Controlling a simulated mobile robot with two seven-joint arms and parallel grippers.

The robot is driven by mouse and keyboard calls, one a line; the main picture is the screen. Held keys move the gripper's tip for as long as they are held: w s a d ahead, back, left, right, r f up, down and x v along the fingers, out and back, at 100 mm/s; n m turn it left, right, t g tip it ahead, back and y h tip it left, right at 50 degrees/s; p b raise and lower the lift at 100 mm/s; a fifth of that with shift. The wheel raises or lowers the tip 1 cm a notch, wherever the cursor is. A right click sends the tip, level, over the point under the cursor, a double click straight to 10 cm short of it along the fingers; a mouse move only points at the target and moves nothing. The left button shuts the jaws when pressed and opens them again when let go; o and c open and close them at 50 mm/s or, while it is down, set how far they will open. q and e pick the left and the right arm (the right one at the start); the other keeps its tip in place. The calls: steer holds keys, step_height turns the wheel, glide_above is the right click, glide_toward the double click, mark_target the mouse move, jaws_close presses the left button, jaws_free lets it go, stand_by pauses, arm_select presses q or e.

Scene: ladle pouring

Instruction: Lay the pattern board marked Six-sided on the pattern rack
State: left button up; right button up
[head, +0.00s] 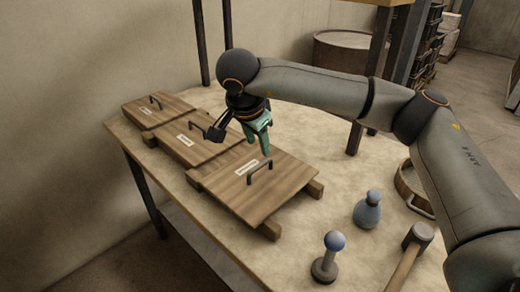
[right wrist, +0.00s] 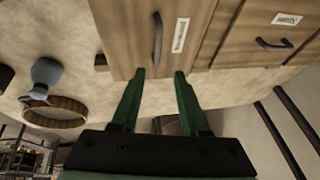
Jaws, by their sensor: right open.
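Three wooden pattern boards, each with a dark handle and a white label, lie in a row: the near board (head: 239,194), the middle board (head: 175,140) and the far board (head: 138,112). The label lettering is too small to read, so I cannot tell which is Six-sided. Wooden rails (head: 271,230) show under the boards; I cannot tell whether they form the pattern rack. My right gripper (head: 262,150) is open and empty, over the right edge of the near board. In the right wrist view its fingertips (right wrist: 160,74) are apart, short of that board's handle (right wrist: 157,38). My left gripper is not in view.
On the table (head: 300,130) stand a blue-grey bottle (head: 367,213), a blue-knobbed tool (head: 333,243), a mallet (head: 414,240) and a round wooden ring (head: 408,187). Bare tabletop lies right of the boards.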

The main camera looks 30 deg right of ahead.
steer(key=v, duration=0.7)
steer(key=shift+r, duration=0.3)
steer(key=shift+a, duration=0.1)
